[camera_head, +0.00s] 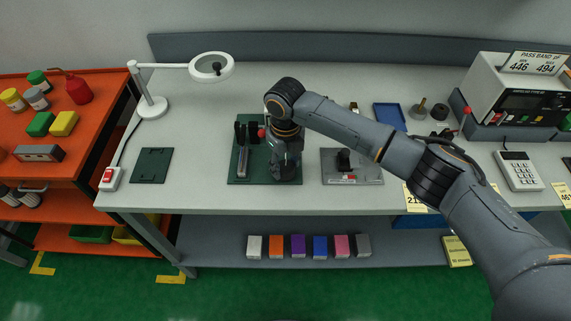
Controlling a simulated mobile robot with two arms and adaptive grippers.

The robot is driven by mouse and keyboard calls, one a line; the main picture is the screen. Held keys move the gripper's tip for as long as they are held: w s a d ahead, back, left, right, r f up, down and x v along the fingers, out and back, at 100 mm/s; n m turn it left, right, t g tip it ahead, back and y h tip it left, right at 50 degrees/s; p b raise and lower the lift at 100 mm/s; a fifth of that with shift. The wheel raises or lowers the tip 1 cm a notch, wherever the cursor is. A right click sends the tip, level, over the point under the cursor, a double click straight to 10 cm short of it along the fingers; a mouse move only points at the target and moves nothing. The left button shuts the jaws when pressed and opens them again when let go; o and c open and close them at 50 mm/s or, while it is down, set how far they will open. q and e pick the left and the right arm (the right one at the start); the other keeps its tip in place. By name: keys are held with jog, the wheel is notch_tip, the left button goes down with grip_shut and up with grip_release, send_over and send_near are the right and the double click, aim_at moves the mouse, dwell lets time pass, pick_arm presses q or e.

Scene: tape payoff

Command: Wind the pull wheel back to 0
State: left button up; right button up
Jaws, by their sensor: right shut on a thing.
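A fixture on a dark green base plate (236,172) stands in the middle of the grey bench. It has upright black parts (241,132) and a light strip on its left side, with a small red knob (261,132) near its top middle. My right gripper (286,172) reaches down over the right part of this fixture. It is shut on a part there that seems to be the pull wheel. The fingers and wrist hide the wheel and any scale, so its reading cannot be seen. My left gripper is not in view.
A dark green plate (151,165) and a magnifier lamp (211,67) are to the left. A blue tray (389,117), a tester (516,95) and a calculator-like device (517,170) are to the right.

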aim_at(285, 166)
jog(key=shift+n, duration=0.4)
jog(key=o, duration=1.1)
jog(key=shift+o, duration=0.2)
jog(key=shift+r, duration=0.15)
notch_tip(285, 166, up, 12)
jog(key=shift+f, duration=0.2)
